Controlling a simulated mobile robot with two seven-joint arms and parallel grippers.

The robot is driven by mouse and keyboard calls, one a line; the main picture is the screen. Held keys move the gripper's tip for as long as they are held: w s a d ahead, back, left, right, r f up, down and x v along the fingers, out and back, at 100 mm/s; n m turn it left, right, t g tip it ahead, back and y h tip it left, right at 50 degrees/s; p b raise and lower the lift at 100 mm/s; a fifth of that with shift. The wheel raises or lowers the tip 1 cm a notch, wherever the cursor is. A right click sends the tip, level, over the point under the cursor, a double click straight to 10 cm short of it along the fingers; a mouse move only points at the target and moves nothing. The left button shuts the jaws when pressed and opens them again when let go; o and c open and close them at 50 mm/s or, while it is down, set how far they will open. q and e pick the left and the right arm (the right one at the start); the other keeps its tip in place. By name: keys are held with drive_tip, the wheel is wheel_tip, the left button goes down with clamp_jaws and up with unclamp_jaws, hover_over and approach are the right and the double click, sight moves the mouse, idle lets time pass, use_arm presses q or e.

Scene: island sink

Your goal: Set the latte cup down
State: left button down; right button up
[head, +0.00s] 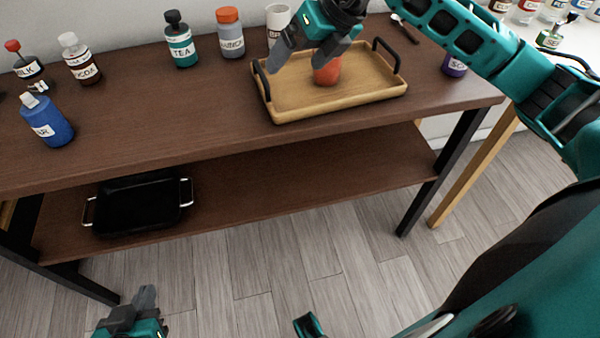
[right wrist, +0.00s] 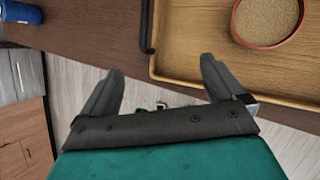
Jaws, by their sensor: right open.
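The latte cup (head: 327,71) is orange-red and stands upright on the wooden tray (head: 290,108). In the right wrist view, the cup (right wrist: 268,40) shows at the upper right, with a tan, speckled top inside its rim. My right gripper (head: 303,58) is open and empty, above the tray, and covers part of the cup in the head view. In the right wrist view, the cup lies outside the fingers (right wrist: 160,68), apart from them. My left gripper (head: 145,297) is low over the floor at the lower left, away from the table; its jaw opening is unclear.
The tray has black handles and sits on the dark brown table (head: 170,125). Bottles labelled tea (head: 181,45) and others stand along the back; a blue bottle (head: 48,122) is at left. A spoon (head: 404,27) lies behind the tray. A black pan (head: 140,205) is on the lower shelf.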

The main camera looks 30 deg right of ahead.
drive_tip(key=s+a+r+m+t+y, duration=0.1)
drive_tip(key=s+a+m+t+y, duration=0.2)
drive_tip(key=a+m+y, duration=0.35)
drive_tip(key=s+a+m+t+y, duration=0.35)
drive_tip(key=a+y, duration=0.35)
drive_tip(key=a, duration=0.4)
drive_tip(key=s+d+f+m+t+h, duration=0.1)
drive_tip(key=d+f+m+t+h, duration=0.5)
drive_tip(key=f+m+h, duration=0.8)
drive_tip(key=s+d+f+m+g, duration=0.1)
drive_tip(key=s+f+m+g, duration=0.6)
drive_tip(key=s+f+m, duration=0.2)
drive_tip(key=shift+s+d+f+m, duration=0.35)
drive_tip(key=shift+s+f, duration=0.2)
drive_tip(key=shift+f, duration=0.25)
drive_tip(key=shift+h, duration=0.25)
